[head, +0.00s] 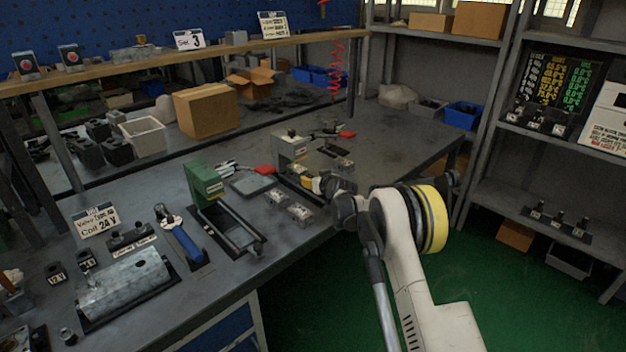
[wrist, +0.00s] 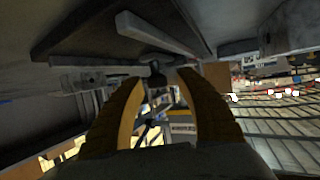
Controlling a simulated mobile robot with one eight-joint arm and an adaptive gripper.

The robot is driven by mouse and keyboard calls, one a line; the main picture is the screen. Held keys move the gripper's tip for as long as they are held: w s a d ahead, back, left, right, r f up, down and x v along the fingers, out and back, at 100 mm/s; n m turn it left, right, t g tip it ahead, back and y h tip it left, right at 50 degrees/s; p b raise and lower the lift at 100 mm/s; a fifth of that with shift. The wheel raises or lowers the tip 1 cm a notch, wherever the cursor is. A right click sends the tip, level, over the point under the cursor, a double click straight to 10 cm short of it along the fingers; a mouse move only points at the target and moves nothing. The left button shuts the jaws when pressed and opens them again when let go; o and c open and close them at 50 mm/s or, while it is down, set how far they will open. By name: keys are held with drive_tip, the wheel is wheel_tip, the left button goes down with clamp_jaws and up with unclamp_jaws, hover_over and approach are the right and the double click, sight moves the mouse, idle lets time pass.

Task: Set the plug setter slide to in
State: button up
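A white-grey bench device (head: 290,148) stands on the bench with a dark base running toward my gripper (head: 318,185); it seems to be the plug setter, but I cannot read its label. My gripper is at the near right end of that base, low over the bench. In the wrist view the two yellow-brown fingers of my gripper (wrist: 161,76) are apart. A small dark knob-like part (wrist: 155,74) shows between or just beyond the fingertips; I cannot tell if they touch it. The slide's position is hidden by my gripper and arm.
A green press (head: 205,182) with a long base stands left of the device. Small clear-topped blocks (head: 299,213) lie on the bench close by. A red-handled tool (head: 345,134) lies behind. A cardboard box (head: 206,110) stands at the back. The bench's right part (head: 400,130) is mostly clear.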

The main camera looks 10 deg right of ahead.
drive_tip(key=v, duration=1.2)
drive_tip(key=s+r+g+h, duration=0.1)
drive_tip(key=s+r+g, duration=0.1)
drive_tip(key=s+r, duration=0.7)
drive_tip(key=s+r+g, duration=0.1)
drive_tip(key=s+r, duration=0.5)
drive_tip(key=s, duration=0.8)
drive_tip(key=s+d+f+m+g+h, duration=0.1)
drive_tip(key=s+f, duration=0.1)
drive_tip(key=s, duration=1.2)
drive_tip(key=s+d+f+m+g+h, duration=0.1)
drive_tip(key=s+d+f+g, duration=0.1)
drive_tip(key=s, duration=1.2)
drive_tip(key=shift+f+m, duration=0.4)
drive_tip(key=shift+f, duration=0.15)
